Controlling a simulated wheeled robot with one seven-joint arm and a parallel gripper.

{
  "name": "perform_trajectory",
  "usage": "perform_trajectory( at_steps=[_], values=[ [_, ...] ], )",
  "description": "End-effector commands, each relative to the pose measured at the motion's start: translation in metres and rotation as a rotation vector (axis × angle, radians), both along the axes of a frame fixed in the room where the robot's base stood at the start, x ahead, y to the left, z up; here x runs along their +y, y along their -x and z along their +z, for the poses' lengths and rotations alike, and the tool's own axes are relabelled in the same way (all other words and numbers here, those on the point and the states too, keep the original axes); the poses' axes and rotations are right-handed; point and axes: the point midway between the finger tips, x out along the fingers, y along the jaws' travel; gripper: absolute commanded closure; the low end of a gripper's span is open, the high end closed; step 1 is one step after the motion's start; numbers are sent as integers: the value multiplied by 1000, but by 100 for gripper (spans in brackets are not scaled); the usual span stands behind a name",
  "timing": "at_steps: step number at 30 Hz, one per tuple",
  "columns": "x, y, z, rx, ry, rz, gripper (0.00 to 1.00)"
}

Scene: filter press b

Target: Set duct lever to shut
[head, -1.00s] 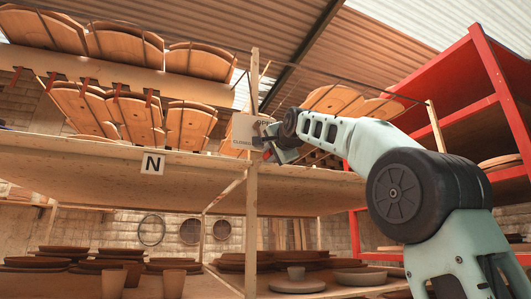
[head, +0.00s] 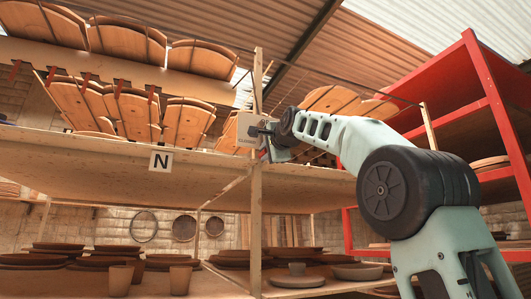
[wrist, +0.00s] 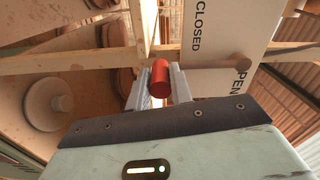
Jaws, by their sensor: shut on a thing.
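The duct lever's red grip (wrist: 160,77) sits between the two fingers of my gripper (wrist: 159,86) in the wrist view, and the fingers are shut on it. A brownish bar with a rounded end (wrist: 240,63) lies to the right of the fingers, across the pale label plate (wrist: 212,45). The plate reads CLOSED above and OPEN at the lower right, partly cut off. The grip is off the plate's left edge; I cannot tell which mark the lever lines up with. In the head view, my gripper (head: 266,148) is at the plate (head: 248,128) and hides most of the lever.
A wooden upright (head: 257,215) stands just by the plate. A wooden shelf (head: 90,160) with an N sign (head: 160,161) runs left. Below are pots and plates (head: 120,262). A red rack (head: 480,75) stands on the right, near my arm.

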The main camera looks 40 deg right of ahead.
Motion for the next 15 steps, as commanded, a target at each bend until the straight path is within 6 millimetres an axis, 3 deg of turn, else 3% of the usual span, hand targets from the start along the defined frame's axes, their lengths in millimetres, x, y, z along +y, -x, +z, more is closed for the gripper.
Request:
perform_trajectory(
  at_steps=[2, 3, 5, 15],
  values=[
    [1, -1, -2, 3, -2, 3, 100],
    [1, -1, -2, 3, -2, 3, 70],
    [1, -1, -1, 3, -2, 2, 57],
    [2, 3, -1, 0, 0, 2, 57]
  ],
)
